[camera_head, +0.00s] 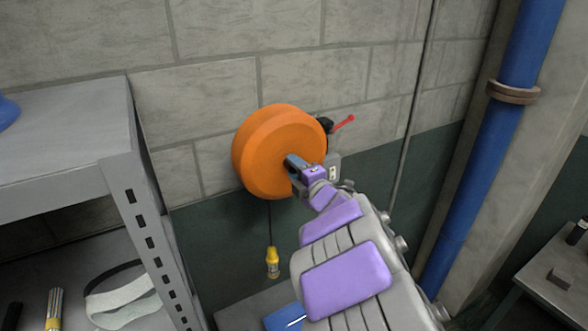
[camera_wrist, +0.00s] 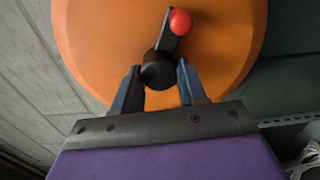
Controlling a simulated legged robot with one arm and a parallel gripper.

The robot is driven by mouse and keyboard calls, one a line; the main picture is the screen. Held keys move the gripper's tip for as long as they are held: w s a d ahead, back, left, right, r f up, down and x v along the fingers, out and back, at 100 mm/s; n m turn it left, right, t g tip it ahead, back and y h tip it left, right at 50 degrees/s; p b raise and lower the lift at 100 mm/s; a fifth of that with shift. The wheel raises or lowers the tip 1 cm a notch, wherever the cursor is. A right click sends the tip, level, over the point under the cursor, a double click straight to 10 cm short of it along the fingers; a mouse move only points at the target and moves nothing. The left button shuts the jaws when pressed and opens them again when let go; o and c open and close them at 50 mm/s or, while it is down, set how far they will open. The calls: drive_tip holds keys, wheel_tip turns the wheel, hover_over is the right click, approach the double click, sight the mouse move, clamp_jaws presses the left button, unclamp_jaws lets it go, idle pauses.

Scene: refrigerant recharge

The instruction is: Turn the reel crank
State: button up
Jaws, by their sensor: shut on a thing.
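The orange reel (camera_head: 268,145) is a thick round drum on the block wall, and its face fills much of the wrist view (camera_wrist: 105,45). Its crank has a black hub (camera_wrist: 158,70), a short dark arm (camera_wrist: 167,40) and a red ball knob (camera_wrist: 180,21) pointing up and slightly right in the wrist view. My gripper (camera_wrist: 157,80) has its two blue fingers on either side of the black hub, shut on it. In the head view my gripper (camera_head: 293,164) is at the reel's face and hides the hub.
A grey metal shelf (camera_head: 70,130) stands at the left. A yellow-ended cord (camera_head: 272,262) hangs below the reel. A blue pipe (camera_head: 490,150) runs down the right, near a low bench (camera_head: 550,285).

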drive_tip(key=m+p, duration=0.1)
drive_tip(key=m, duration=0.5)
drive_tip(key=shift+d+f+p, duration=0.1)
drive_tip(key=shift+f+p, duration=0.1)
drive_tip(key=shift+p, duration=0.2)
drive_tip(key=shift+f+m, duration=0.15)
drive_tip(key=shift+m, duration=0.15)
drive_tip(key=o, duration=1.1)
drive_tip(key=shift+w, duration=0.15)
drive_tip(key=shift+c, duration=0.2)
drive_tip(key=shift+r, duration=0.25)
